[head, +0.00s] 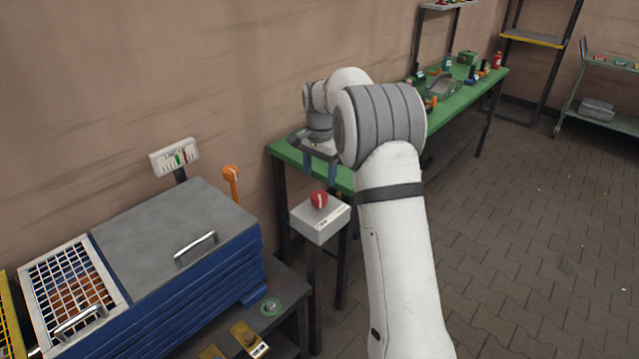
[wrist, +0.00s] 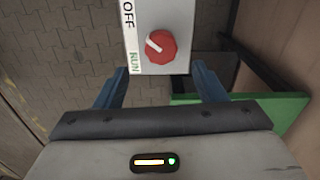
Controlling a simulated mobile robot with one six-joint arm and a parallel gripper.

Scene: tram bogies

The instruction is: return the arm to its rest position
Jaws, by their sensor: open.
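My arm (head: 395,240) is white with grey joints. It reaches up from the lower right and bends over toward the green bench. My gripper (head: 320,168) points down near the bench's near end, behind the red knob in the head view. In the wrist view my gripper (wrist: 160,88) shows two blue fingers spread apart with nothing between them. The red knob (head: 319,200) sits on a grey control box (head: 322,226) on a post. In the wrist view the knob (wrist: 160,47) is beyond the fingertips, its white mark slanting to the upper left, near the OFF and RUN labels.
The green bench (head: 455,103) runs along the wall with several tools and parts on it. A blue cabinet (head: 190,285) with a grey lid and a wire-mesh basket (head: 62,290) stand at left. An orange post (head: 231,180) is behind. The paved floor (head: 530,220) at right is clear.

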